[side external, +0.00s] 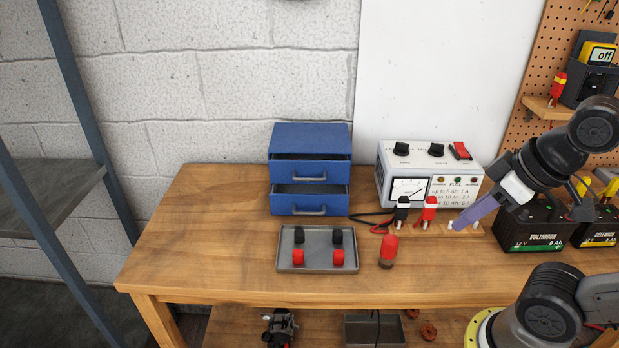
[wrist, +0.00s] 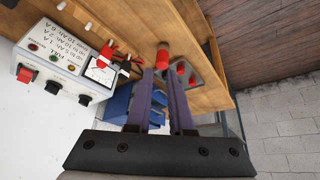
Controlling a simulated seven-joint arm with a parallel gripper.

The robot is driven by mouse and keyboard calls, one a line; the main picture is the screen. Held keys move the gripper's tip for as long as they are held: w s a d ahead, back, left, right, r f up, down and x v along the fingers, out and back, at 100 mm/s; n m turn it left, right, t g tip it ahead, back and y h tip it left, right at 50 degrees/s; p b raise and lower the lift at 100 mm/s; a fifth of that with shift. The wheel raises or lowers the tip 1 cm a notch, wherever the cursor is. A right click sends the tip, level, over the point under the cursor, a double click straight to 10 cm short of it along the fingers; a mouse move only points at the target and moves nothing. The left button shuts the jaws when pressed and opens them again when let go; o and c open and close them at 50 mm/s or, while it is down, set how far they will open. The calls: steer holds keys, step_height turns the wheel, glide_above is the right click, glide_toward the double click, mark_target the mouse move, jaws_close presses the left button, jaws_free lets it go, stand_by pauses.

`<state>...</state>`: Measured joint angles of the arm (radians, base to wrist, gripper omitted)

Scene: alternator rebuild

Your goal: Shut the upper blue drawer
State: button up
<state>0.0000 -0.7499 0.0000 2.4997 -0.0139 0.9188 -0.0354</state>
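The blue drawer cabinet (side external: 310,137) stands at the back of the wooden bench, left of centre. Its upper drawer (side external: 311,174) is pulled partly out, with a dark gap showing above its front. The lower drawer (side external: 309,205) below it is also partly out. Each front has a grey handle. My gripper (side external: 458,224) is well to the right of the cabinet, in front of the white meter box. In the wrist view my gripper's (wrist: 160,74) two purple fingers are apart with nothing held between them. The cabinet (wrist: 118,105) is partly hidden behind the fingers there.
A metal tray (side external: 318,262) with black and red caps lies in front of the cabinet. A red-topped cylinder (side external: 389,249) stands right of it. The white meter box (side external: 398,160), black and red plugs with cables, and batteries (side external: 530,228) occupy the right side. The bench left of the cabinet is clear.

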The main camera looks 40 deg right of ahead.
steer(key=d+n+h, duration=0.1)
steer(key=d+n+g+h, duration=0.1)
steer(key=d, duration=0.1)
steer(key=d+r+n+h, duration=0.1)
steer(key=d, duration=0.1)
steer(key=shift+d+n+g, duration=0.25)
steer(key=shift+n+g, duration=0.05)
steer(key=shift+g, duration=0.1)
jaws_close()
steer(key=w+a+r+n+h, duration=0.1)
steer(key=w+r+n+h, duration=0.1)
steer(key=w+n+h, duration=1)
steer(key=w+a+f+n+t+y, duration=0.35)
steer(key=w+a+n+t, duration=0.35)
steer(key=w+a, duration=0.45)
steer(key=n, duration=0.4)
glide_toward(308, 180)
steer(key=shift+t+y, duration=0.3)
steer(key=shift+y, duration=0.05)
steer(key=x, duration=0.6)
steer(key=shift+d+f, duration=0.15)
steer(key=shift+d, duration=0.3)
